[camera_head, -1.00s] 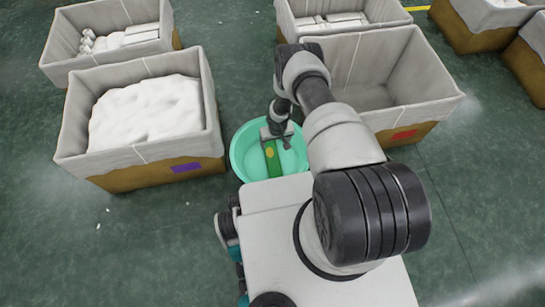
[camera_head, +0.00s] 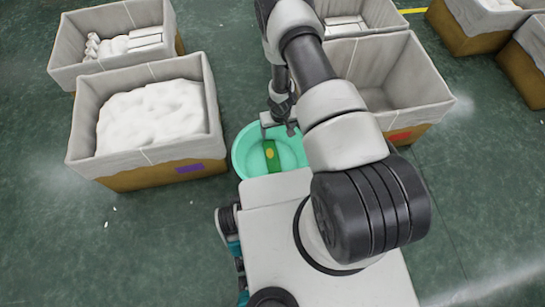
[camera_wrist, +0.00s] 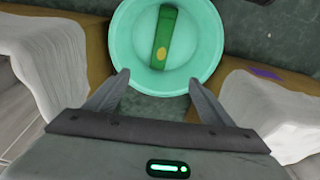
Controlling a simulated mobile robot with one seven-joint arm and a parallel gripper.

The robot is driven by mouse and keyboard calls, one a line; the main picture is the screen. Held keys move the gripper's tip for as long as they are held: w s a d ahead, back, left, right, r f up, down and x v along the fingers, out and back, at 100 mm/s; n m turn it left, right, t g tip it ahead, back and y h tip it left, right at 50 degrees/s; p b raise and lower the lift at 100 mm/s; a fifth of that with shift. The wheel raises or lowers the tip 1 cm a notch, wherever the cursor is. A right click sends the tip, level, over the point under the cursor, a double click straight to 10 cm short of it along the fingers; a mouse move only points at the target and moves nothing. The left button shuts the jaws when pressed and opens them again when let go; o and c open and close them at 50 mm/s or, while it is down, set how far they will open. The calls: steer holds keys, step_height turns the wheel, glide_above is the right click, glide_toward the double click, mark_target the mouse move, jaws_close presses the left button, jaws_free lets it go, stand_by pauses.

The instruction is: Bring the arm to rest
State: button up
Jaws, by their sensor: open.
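My gripper (camera_wrist: 160,88) is open and empty in the wrist view, its two fingers spread apart. Beyond the fingertips is a round teal basin (camera_wrist: 212,42) on the floor. A green object with a yellow oval mark (camera_wrist: 163,35) lies inside the basin, apart from my fingers. In the head view my gripper (camera_head: 280,128) is above the far part of the basin (camera_head: 243,160), and the green object (camera_head: 272,158) shows below it. My arm reaches forward from my base and hides part of the right-hand bin.
A cloth-lined bin with a white heap (camera_head: 150,158) stands left of the basin. A seemingly empty lined bin (camera_head: 425,112) stands to the right. More bins with white goods (camera_head: 68,52) are behind. Green floor (camera_head: 60,235) is clear at the front left.

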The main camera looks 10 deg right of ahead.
steer(key=shift+r, duration=0.1)
stand_by(0.4)
steer(key=w+d+r+t+h, duration=0.1)
steer(key=w+r, duration=0.3)
steer(key=r, duration=1.1)
steer(key=w+d+r+t, duration=0.15)
steer(key=w+r, duration=0.25)
steer(key=r, duration=1.1)
steer(key=s+r+m, duration=0.1)
steer(key=s+r, duration=0.5)
steer(key=r, duration=0.7)
steer(key=s+r, duration=0.6)
steer(key=r, duration=0.7)
steer(key=s+a+r, duration=0.1)
steer(key=s+r, duration=0.2)
steer(key=s, duration=0.3)
steer(key=s+a+r+t+y, duration=0.1)
steer(key=s+r, duration=0.1)
steer(key=s, duration=0.3)
steer(key=s+a+r, duration=0.1)
steer(key=s+r, duration=0.2)
steer(key=s, duration=0.3)
step_height(320, 180, up, 20)
steer(key=p, duration=2.1)
steer(key=shift+w+d+r, duration=0.15)
steer(key=shift+w, duration=0.05)
